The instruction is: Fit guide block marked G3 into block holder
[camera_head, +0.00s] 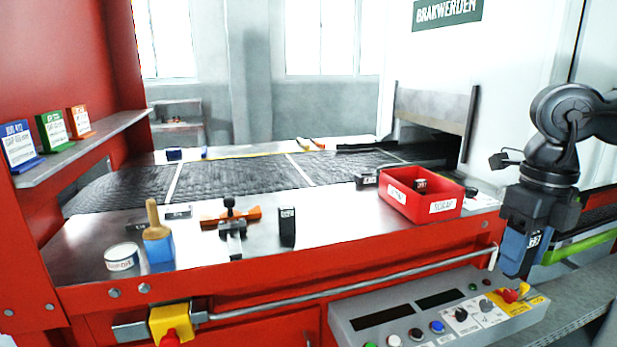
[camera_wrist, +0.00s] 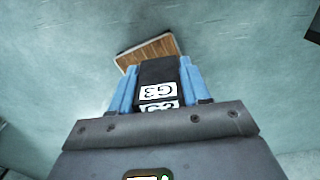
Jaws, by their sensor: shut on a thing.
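My gripper (camera_head: 516,255) hangs at the right, beyond the right end of the steel table and beside the control panel. Its blue fingers also show in the wrist view (camera_wrist: 158,82). They are shut on a black guide block (camera_wrist: 158,74) with white labels reading G3, seen upside down there. A pale label shows between the fingers in the head view. A small metal fixture with a black knob (camera_head: 231,228) stands at the table's front, with an orange piece behind it; I cannot tell for sure whether it is the block holder. An upright black block (camera_head: 287,227) stands right of it.
A red scrap bin (camera_head: 421,197) stands at the table's right. A brush (camera_head: 157,240) and a round tin (camera_head: 122,257) stand at left. A rail (camera_head: 340,284) and control panel (camera_head: 440,318) line the front. The dark mesh belt (camera_head: 240,178) lies behind.

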